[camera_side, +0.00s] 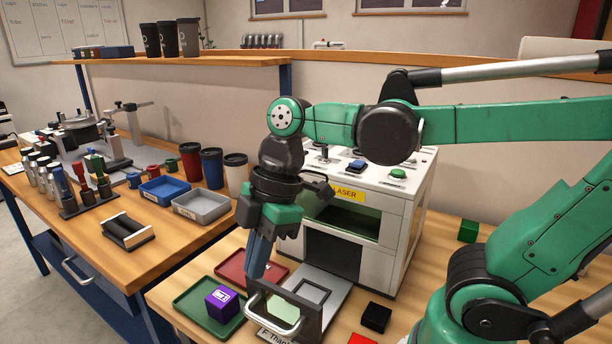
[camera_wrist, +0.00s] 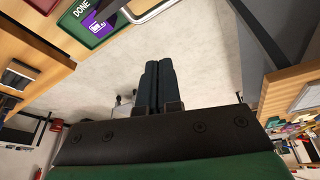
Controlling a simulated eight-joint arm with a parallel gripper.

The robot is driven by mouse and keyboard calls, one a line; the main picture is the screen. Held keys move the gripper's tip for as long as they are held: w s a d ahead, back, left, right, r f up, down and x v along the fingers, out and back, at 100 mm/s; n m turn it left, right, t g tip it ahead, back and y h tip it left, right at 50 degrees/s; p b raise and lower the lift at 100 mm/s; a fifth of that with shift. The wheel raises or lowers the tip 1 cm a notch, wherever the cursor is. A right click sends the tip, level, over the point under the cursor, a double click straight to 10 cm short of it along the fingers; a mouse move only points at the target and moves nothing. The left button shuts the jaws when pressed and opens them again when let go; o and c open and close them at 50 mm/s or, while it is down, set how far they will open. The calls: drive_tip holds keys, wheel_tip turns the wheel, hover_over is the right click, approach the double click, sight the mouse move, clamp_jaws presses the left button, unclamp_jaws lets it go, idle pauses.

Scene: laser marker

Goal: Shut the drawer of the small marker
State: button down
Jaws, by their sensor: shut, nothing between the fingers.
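The small marker (camera_side: 400,205) is a white box with a yellow LASER label, standing on the wooden table. Its drawer (camera_side: 335,287) is pulled out toward the camera, with a dark-framed front panel (camera_side: 319,322) at its outer end. The drawer bed shows a square outline and no block that I can see. My gripper (camera_side: 257,274) points down, fingers together and empty, by the upper left corner of the front panel. I cannot tell whether it touches. In the wrist view the shut fingers (camera_wrist: 158,68) show against pale floor.
A green tray (camera_side: 190,296) holding a purple cube (camera_side: 222,302) lies left of the drawer, with a red tray (camera_side: 232,266) behind it. A black block (camera_side: 376,317) lies right of the drawer. A green block (camera_side: 468,231) sits farther right. The left bench holds cups and bins.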

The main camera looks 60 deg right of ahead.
sight(262, 320)
drive_tip(key=a+f+n+g, duration=0.2)
drive_tip(key=a+f+n, duration=0.25)
drive_tip(key=f, duration=0.35)
drive_tip(key=shift+s+d+f+y, duration=0.15)
drive_tip(key=shift+d, duration=0.4)
drive_tip(key=shift+s+d+f+y, duration=0.1)
drive_tip(key=shift+s+d+f, duration=0.1)
drive_tip(key=shift+d, duration=0.3)
drive_tip(key=shift+s+d+f+y, duration=0.1)
drive_tip(key=shift+d+f+y, duration=0.05)
drive_tip(key=shift+d, duration=0.4)
drive_tip(key=d, duration=0.8)
drive_tip(key=shift+a, duration=0.15)
